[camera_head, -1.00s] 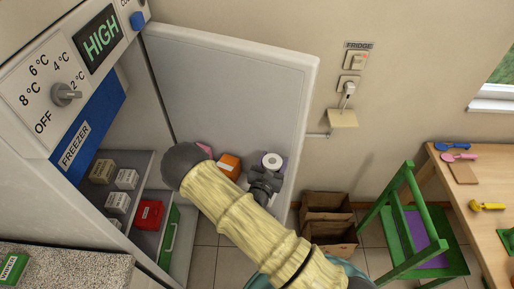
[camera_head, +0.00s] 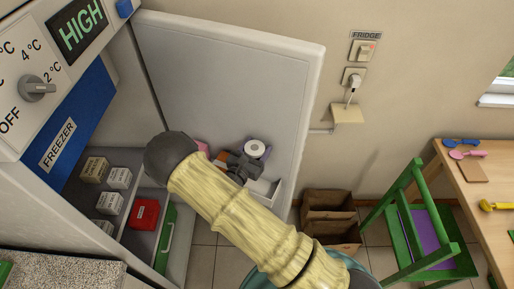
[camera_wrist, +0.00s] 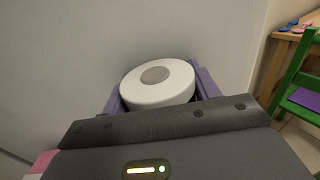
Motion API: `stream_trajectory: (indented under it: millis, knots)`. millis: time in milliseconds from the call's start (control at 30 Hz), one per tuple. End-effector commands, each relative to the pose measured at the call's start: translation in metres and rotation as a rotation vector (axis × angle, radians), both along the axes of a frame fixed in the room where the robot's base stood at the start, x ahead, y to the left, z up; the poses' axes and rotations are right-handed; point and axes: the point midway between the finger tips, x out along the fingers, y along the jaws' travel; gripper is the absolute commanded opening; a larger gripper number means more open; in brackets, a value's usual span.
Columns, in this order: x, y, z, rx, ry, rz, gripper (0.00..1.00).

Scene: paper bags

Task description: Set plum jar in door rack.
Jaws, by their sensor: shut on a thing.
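The white door rack (camera_head: 266,188) runs along the low part of the door, mostly behind my arm. I cannot tell whether the jar touches the rack.
Fridge shelves hold several small boxes and a red box (camera_head: 145,213). Paper bags (camera_head: 328,205) stand on the floor right of the door. A green chair (camera_head: 418,225) and a wooden table are further right.

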Motion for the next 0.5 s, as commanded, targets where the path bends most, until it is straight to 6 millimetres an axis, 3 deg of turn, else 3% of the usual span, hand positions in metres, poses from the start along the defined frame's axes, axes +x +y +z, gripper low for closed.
stream_trajectory:
  millis: [500]
  knots:
    - [0.001, -0.002, -0.032, -0.001, -0.003, -0.003, 0.17]
